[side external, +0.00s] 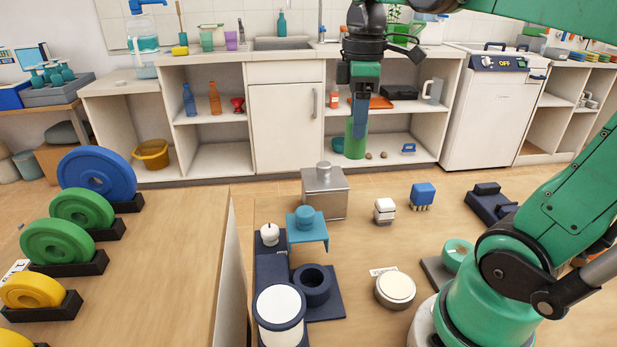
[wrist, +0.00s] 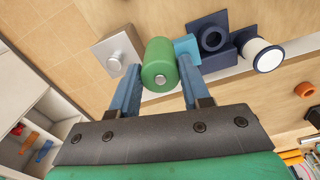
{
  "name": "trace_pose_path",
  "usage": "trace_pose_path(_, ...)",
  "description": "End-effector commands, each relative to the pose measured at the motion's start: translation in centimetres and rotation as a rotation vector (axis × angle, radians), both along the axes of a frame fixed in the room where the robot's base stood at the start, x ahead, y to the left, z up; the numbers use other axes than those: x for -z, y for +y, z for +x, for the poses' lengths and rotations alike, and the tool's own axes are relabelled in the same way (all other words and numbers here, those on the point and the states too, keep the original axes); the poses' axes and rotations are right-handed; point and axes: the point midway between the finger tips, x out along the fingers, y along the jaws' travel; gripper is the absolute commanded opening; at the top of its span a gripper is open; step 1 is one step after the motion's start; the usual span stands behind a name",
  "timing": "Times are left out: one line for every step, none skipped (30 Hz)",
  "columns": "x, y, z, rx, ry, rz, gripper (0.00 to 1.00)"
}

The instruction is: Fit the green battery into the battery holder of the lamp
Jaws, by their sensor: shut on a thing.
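The green battery (side external: 354,144) hangs upright below my gripper (side external: 359,128), high above the table, in the side view. In the wrist view the battery (wrist: 158,55) sits between the two blue fingers of my gripper (wrist: 158,68), which is shut on it. The lamp's dark blue base (side external: 330,308) stands at the table's front centre, with a white-topped cylinder (side external: 279,304). The ring-shaped battery holder (side external: 312,290) on that base looks open and empty. It also shows in the wrist view (wrist: 212,39), beyond the battery and to its right.
A teal bracket with a knob (side external: 307,234) stands just behind the holder. A metal box (side external: 325,192) is behind that. A round white-topped disc (side external: 395,288) lies to the right, with a white block (side external: 384,211) and a blue block (side external: 423,195) farther back.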

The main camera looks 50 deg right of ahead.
Motion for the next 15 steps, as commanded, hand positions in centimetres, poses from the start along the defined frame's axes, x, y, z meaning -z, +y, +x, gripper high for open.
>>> trace_pose_path(-0.41,0.00,0.00,0.000,0.000,0.000,0.00)
trace_pose_path(-0.57,0.00,0.00,0.000,0.000,0.000,0.00)
trace_pose_path(-0.75,0.01,-0.01,0.000,0.000,0.000,0.00)
trace_pose_path(-0.86,0.00,-0.01,0.000,0.000,0.000,0.00)
trace_pose_path(-0.93,0.00,-0.01,0.000,0.000,0.000,0.00)
trace_pose_path(-0.99,0.01,-0.02,0.000,0.000,0.000,0.00)
trace_pose_path(-1.01,0.01,-0.02,0.000,0.000,0.000,0.00)
trace_pose_path(-1.03,0.00,-0.01,0.000,0.000,0.000,0.00)
trace_pose_path(-1.03,0.00,-0.01,0.000,0.000,0.000,0.00)
trace_pose_path(-1.02,0.00,-0.01,0.000,0.000,0.000,0.00)
trace_pose_path(-1.02,0.00,-0.01,0.000,0.000,0.000,0.00)
trace_pose_path(-1.01,0.00,-0.01,0.000,0.000,0.000,0.00)
trace_pose_path(-1.01,0.00,-0.01,0.000,0.000,0.000,0.00)
trace_pose_path(-1.00,0.00,-0.01,0.000,0.000,0.000,0.00)
trace_pose_path(-1.00,0.00,-0.01,0.000,0.000,0.000,0.00)
